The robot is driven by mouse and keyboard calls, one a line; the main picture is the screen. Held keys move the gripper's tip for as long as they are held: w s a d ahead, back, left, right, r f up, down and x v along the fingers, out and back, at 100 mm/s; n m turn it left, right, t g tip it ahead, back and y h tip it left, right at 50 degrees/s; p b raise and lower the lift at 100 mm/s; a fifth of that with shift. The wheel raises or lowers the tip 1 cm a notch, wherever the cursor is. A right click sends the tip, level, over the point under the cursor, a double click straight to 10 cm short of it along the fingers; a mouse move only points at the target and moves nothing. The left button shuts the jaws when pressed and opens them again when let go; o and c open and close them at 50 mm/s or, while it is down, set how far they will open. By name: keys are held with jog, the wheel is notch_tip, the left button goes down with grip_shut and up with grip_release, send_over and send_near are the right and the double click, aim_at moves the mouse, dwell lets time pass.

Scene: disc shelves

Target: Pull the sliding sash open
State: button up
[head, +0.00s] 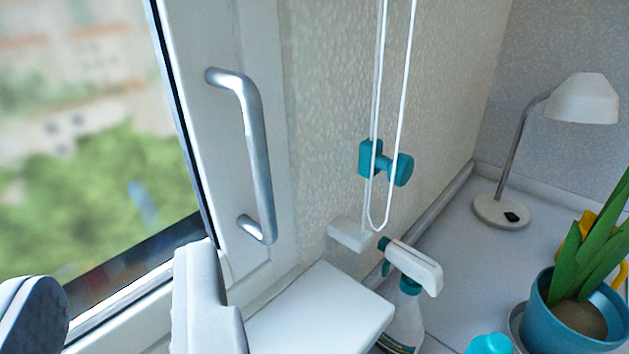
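The sliding sash (205,130) has a white frame at the left, with glass (80,130) showing blurred greenery and buildings. A silver bar handle (257,150) stands upright on the frame, fixed at its top and bottom. My gripper (122,318) is at the lower left, with its two fingers wide apart and nothing between them. The fingers are below and left of the handle, apart from it in the picture. I cannot tell whether the right finger touches the frame.
A white cord loop (376,100) hangs by a teal cleat (385,163) on the wall. A white block (320,310), a spray bottle (405,310), a potted plant (575,310) and a desk lamp (585,98) stand to the right. Bare surface (455,255) lies between bottle and lamp.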

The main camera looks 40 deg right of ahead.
aim_at(262, 174)
jog(key=d+f+h+p, duration=0.1)
jog(key=d+f+h, duration=0.1)
jog(key=d+f, duration=0.3)
jog(key=shift+m, duration=0.3)
jog(key=shift+p+x, duration=0.5)
jog(key=shift+x, duration=6.5)
grip_shut()
